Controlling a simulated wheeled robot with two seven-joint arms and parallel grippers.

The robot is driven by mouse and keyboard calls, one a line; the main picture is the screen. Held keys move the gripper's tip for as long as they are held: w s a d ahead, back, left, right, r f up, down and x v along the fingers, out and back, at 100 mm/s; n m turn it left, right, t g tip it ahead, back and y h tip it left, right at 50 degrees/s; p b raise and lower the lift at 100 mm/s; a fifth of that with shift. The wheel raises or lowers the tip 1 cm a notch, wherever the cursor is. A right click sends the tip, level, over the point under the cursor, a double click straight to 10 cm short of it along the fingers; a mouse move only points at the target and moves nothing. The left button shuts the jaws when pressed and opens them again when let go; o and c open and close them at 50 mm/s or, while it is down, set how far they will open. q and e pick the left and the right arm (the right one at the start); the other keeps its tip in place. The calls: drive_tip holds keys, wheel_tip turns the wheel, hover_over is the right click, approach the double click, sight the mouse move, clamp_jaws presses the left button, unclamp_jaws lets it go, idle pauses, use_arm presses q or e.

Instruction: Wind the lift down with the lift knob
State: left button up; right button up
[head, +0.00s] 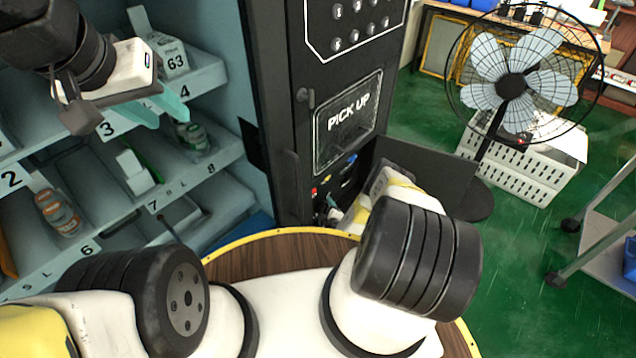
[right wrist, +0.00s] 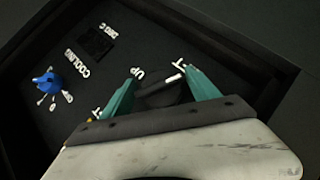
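The lift knob (right wrist: 165,95) is dark, with a white mark, beside the white "UP" lettering in the right wrist view. My right gripper (right wrist: 162,78) has its two teal fingers on either side of this knob. Whether both fingers press on it I cannot tell. In the head view my right arm reaches to the control panel (head: 328,193) under the "PICK UP" window, and the arm hides the fingers and the lift knob. My left gripper (head: 172,121) is in front of the shelves at the upper left, its teal fingers apart and empty.
A blue knob (right wrist: 47,82) sits near "COOLING" lettering on the same panel. The dark "PICK UP" window (head: 347,122) is above. Numbered shelves (head: 210,182) hold several bottles and boxes at left. A dark flap (head: 437,168) juts out right of the panel. A fan (head: 511,86) stands on the green floor.

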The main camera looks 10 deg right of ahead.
drive_tip(key=c, duration=0.9)
drive_tip(key=shift+n+t+h, duration=0.3)
drive_tip(key=shift+t+h, duration=0.1)
drive_tip(key=shift+t, duration=0.1)
drive_tip(key=o, duration=1.4)
drive_tip(key=shift+v, duration=3.95)
